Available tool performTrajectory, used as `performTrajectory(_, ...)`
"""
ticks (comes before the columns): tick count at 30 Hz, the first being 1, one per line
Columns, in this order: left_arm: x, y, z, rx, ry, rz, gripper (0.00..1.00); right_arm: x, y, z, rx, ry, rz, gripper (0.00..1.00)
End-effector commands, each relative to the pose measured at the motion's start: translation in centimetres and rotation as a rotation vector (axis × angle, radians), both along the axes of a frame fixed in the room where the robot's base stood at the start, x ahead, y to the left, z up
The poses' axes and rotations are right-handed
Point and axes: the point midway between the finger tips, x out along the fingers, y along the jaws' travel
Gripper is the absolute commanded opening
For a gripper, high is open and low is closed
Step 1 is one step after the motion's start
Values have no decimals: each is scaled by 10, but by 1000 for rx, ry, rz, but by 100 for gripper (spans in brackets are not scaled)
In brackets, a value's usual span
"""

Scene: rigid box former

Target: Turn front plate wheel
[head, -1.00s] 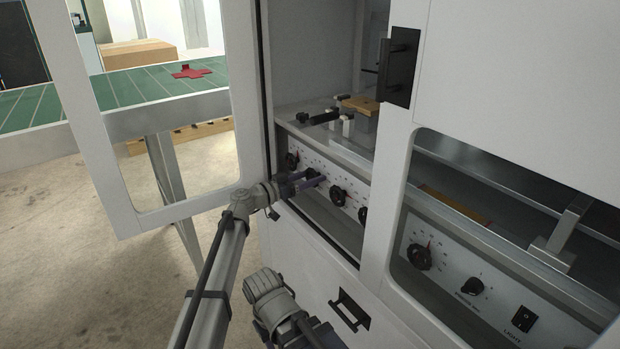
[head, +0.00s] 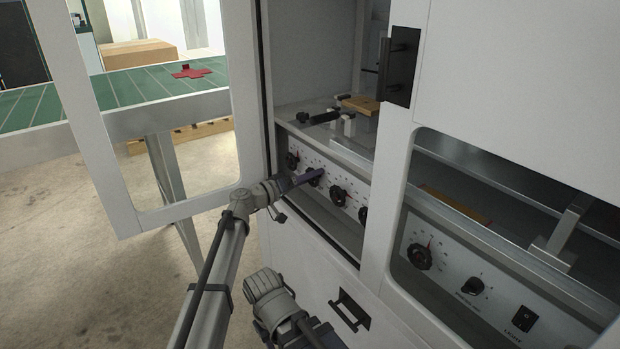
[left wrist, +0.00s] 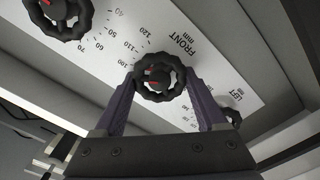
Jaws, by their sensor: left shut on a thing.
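The front plate wheel (left wrist: 160,76) is a black scalloped hand wheel with a red mark, beside a scale lettered "FRONT mm" in the left wrist view. My left gripper (left wrist: 162,84) is shut on this wheel, with one purple finger on either side of its rim. In the head view, the left gripper (head: 310,178) reaches through the open door to the white panel and partly covers the wheel (head: 314,178). My right gripper is not in view.
Other black wheels sit close by on the panel, one to the left (head: 292,160) and one to the right (head: 339,196). The open door frame (head: 110,180) stands left of my arm. The cabinet post (head: 385,190) is to the right.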

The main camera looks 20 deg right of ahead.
Motion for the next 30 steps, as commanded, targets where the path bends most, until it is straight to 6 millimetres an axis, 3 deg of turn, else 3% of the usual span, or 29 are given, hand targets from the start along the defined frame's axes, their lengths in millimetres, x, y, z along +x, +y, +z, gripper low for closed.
performTrajectory(15, 1, 1, -2, -157, 434, 1, 18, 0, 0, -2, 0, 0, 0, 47)
performTrajectory(30, 1, 1, -3, -235, 651, 1, 18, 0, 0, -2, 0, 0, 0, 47)
